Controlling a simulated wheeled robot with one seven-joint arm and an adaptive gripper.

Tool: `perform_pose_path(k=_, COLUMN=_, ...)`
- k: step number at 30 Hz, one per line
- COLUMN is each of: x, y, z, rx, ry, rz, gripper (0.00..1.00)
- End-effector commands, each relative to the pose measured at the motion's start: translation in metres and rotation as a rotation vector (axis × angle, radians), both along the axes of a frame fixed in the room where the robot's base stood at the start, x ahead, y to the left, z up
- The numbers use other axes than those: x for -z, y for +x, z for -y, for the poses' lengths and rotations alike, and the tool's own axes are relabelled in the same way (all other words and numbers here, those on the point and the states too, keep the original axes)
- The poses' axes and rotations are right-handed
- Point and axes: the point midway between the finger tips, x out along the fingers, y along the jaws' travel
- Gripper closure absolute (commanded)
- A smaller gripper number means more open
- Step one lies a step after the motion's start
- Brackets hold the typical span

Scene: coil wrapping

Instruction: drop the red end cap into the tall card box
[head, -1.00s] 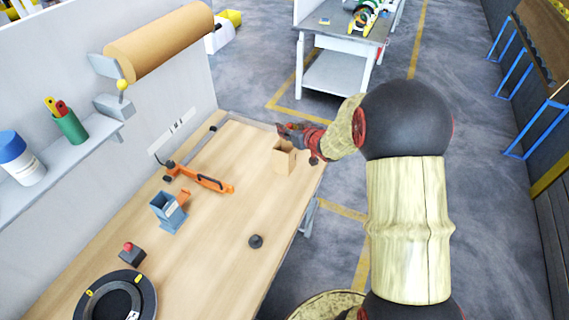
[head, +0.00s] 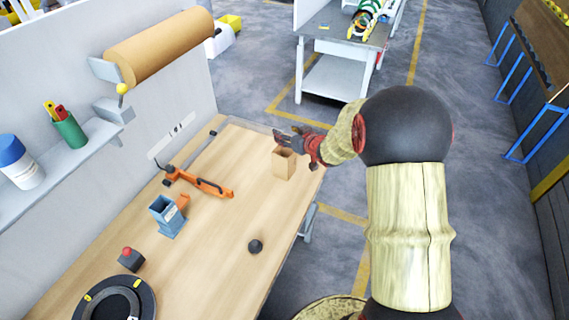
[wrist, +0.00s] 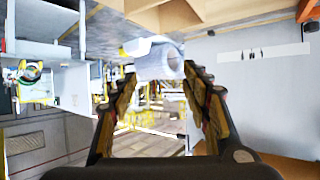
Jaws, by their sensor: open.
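The tall card box (head: 284,165) stands upright near the far right end of the wooden bench, in the head view. My gripper (head: 283,142) is just above and behind its top edge, with the fingers pointing left. In the wrist view my gripper (wrist: 160,92) has its two fingers spread, with nothing held between them. I cannot make out the red end cap in either view. The inside of the box is hidden from the head view.
A black round piece (head: 255,246) lies near the bench's front edge. An orange tool (head: 205,186), a blue-grey holder (head: 166,215), a red-topped black button box (head: 131,259) and a black ring (head: 113,298) stand leftward. The bench (head: 215,260) is clear between them.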

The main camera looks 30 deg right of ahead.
Motion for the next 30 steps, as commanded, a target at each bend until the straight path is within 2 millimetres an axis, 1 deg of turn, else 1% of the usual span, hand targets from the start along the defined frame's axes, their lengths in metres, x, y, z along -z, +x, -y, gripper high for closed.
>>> perform_pose_path(k=2, x=-0.003, y=-0.004, z=0.000, rx=0.000, ry=-0.001, rz=0.001, gripper=0.53)
perform_pose_path(k=5, x=-0.008, y=-0.014, z=0.001, rx=0.001, ry=0.000, rz=0.001, gripper=0.53)
perform_pose_path(k=12, x=-0.029, y=-0.058, z=0.003, rx=0.003, ry=0.000, rz=0.002, gripper=0.53)
perform_pose_path(k=18, x=-0.044, y=-0.090, z=0.003, rx=0.003, ry=-0.001, rz=0.001, gripper=0.53)
perform_pose_path(k=21, x=-0.049, y=-0.099, z=0.003, rx=0.003, ry=-0.001, rz=0.001, gripper=0.53)
perform_pose_path(k=24, x=-0.051, y=-0.105, z=0.003, rx=0.001, ry=0.000, rz=0.000, gripper=0.53)
perform_pose_path(k=30, x=-0.052, y=-0.107, z=0.002, rx=0.000, ry=0.000, rz=0.000, gripper=0.53)
